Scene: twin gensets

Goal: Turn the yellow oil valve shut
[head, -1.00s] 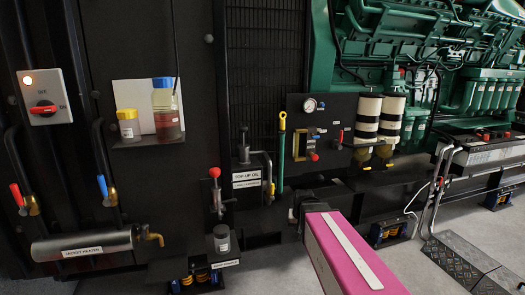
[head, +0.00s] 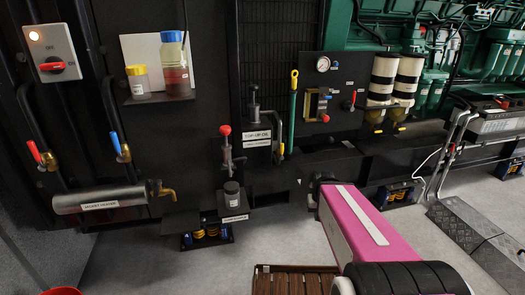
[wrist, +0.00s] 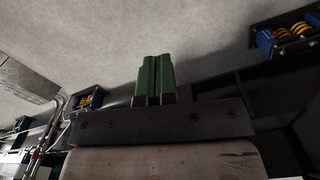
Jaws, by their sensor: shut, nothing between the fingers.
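A small yellow lever (head: 281,151) hangs on the pipe at the right of the top-up oil tank (head: 258,138); I take it for the yellow oil valve, but it is too small to tell its setting. In the wrist view my gripper (wrist: 153,78) has its green fingers together, with nothing between them, over grey floor. The valve is not visible in the wrist view. In the head view my magenta arm reaches in from the lower right, its far end below and right of the valve; the fingers cannot be made out there.
A red-knobbed hand pump (head: 225,145) stands left of the tank. A yellow-ringed green dipstick (head: 294,85) and a gauge panel (head: 340,75) are close above. A heater cylinder (head: 98,200) is at left. A brown slatted pallet (head: 292,280) lies on the floor at front.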

